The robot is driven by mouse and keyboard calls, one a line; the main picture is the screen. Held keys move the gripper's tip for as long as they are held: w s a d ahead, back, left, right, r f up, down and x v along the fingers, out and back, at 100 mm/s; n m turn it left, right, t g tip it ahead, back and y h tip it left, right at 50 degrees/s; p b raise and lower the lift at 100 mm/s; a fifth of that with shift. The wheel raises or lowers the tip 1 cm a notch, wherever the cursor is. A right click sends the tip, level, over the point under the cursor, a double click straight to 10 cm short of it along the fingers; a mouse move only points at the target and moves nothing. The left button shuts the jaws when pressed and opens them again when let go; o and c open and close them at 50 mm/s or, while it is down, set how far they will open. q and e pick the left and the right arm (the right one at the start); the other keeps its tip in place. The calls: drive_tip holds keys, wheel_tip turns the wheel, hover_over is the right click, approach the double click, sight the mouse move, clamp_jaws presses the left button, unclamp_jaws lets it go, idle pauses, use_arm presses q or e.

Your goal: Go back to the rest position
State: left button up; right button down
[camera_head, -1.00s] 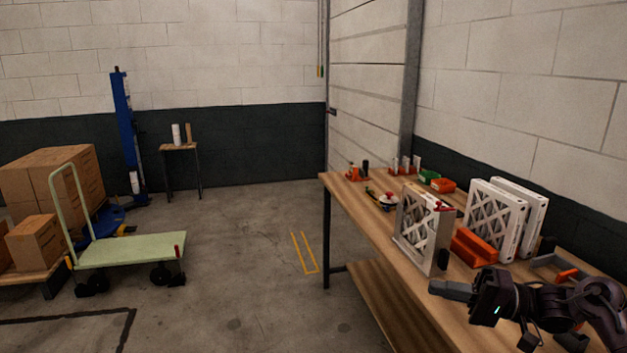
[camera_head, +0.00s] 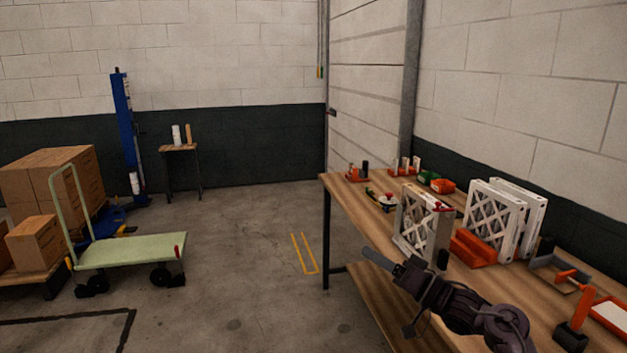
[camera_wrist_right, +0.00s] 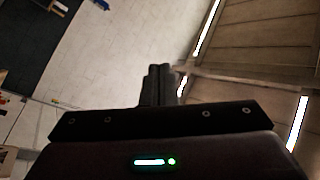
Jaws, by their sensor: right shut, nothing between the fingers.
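My right gripper (camera_head: 380,260) is at the left front edge of the wooden workbench (camera_head: 350,210), in front of the boxed filter in the metal frame. Its fingers are shut and empty, pointing left. In the right wrist view the closed fingers (camera_wrist_right: 157,85) stand together, with wall and floor behind them. My left gripper does not show in either view.
A boxed filter (camera_head: 414,225) stands on the bench beside an orange holder (camera_head: 472,248). More white filters (camera_head: 497,215) stand behind. A green cart (camera_head: 130,250) stands left; the floor between is clear.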

drive_tip(key=w+d+f+t+h, duration=0.1)
drive_tip(key=w+d+t+h, duration=0.3)
drive_tip(key=d+h, duration=0.65)
drive_tip(key=w+d+t+h, duration=0.3)
drive_tip(key=w+d+h, duration=0.3)
drive_tip(key=d+h, duration=0.4)
drive_tip(key=s+a+f+g+y, duration=0.1)
drive_tip(key=s+f+g, duration=0.25)
drive_tip(key=f, duration=1.35)
drive_tip(key=s+a+f+g+y, duration=0.1)
drive_tip(key=s+f+g, duration=0.3)
drive_tip(key=f, duration=1.2)
drive_tip(key=s+a+f+g+b, duration=0.1)
drive_tip(key=s+a+f+g, duration=0.1)
drive_tip(key=s+f, duration=1.15)
drive_tip(key=s+a+f+g+b, duration=0.1)
drive_tip(key=s+a+f+g, duration=0.15)
drive_tip(key=s+f, duration=1.15)
drive_tip(key=s+a+f+g, duration=0.1)
drive_tip(key=s+f, duration=0.3)
drive_tip(key=s, duration=0.6)
drive_tip(key=s+a+f+g, duration=0.1)
drive_tip(key=s+f+g, duration=0.2)
drive_tip(key=s, duration=0.7)
drive_tip(key=s+a+f+g+y, duration=0.1)
drive_tip(key=s+f, duration=0.4)
drive_tip(key=s, duration=0.6)
drive_tip(key=shift+a+f+m+g, duration=0.3)
drive_tip(key=shift+a+g, duration=0.05)
drive_tip(key=shift+g, duration=0.25)
